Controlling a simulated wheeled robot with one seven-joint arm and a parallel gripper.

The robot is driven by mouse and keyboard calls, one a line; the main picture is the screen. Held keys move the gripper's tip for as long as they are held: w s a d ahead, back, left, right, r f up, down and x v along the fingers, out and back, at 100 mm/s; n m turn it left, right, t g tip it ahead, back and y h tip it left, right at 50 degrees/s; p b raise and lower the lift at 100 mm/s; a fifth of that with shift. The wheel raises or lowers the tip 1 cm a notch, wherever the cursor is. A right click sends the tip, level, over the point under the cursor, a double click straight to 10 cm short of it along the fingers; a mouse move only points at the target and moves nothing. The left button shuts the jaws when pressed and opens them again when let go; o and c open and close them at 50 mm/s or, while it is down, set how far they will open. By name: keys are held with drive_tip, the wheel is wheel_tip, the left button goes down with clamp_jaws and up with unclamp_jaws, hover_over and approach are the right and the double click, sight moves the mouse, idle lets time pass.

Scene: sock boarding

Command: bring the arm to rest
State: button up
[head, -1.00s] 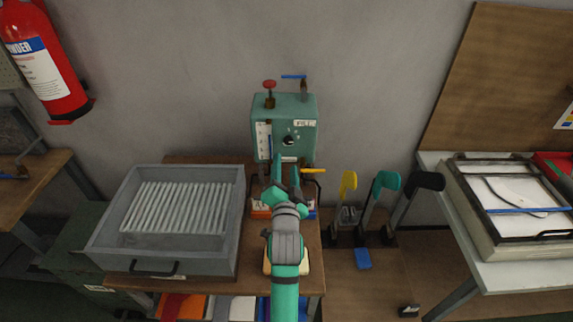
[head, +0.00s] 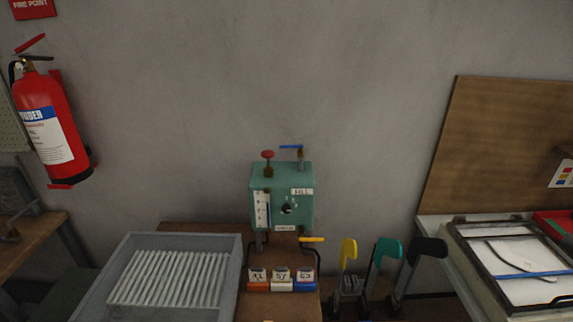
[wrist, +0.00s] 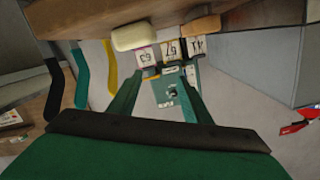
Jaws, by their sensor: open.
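My gripper (wrist: 155,98) shows in the wrist view, with two green fingers spread apart and nothing between them. The arm and gripper are out of the head view. Beyond the fingers in the wrist view is the teal machine (wrist: 168,88), which appears upside down there. In the head view the same teal machine (head: 282,198) stands against the wall, with a red knob, a blue lever and a yellow handle.
A grey tray (head: 232,285) with several white rods stands at left. Labelled blocks (head: 281,284) sit before the machine. Yellow, teal and black boards (head: 376,262) stand to the right. A fire extinguisher (head: 50,130) hangs on the left wall. A pale oblong (wrist: 134,36) lies on the bench.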

drive_tip(key=s+a+n+g, duration=0.1)
drive_tip(key=s+n, duration=0.3)
drive_tip(key=s, duration=2.5)
drive_tip(key=shift+s+a+g, duration=0.3)
drive_tip(key=shift+a, duration=0.1)
drive_tip(key=shift+w, duration=0.1)
